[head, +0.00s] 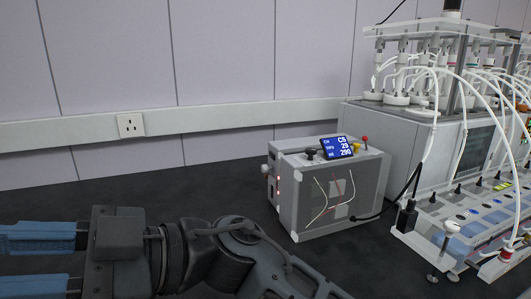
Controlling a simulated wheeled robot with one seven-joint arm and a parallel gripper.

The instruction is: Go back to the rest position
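My gripper (30,262) is at the lower left of the head view and points left. Its two blue fingers are spread apart with dark surface visible between them, so it is open. I see nothing held in the visible part of the gap; the fingertips reach the left picture edge and may be cut off. My dark arm stretches from the gripper to the lower middle. The gripper is well apart from the equipment on the right.
A grey box (336,195) with a blue display stands on the dark worktop (130,195), just beyond my arm. The biogas reactor unit (415,140) with white tubes stands at the right. A wall socket (130,124) is at the back left. The worktop's left part is clear.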

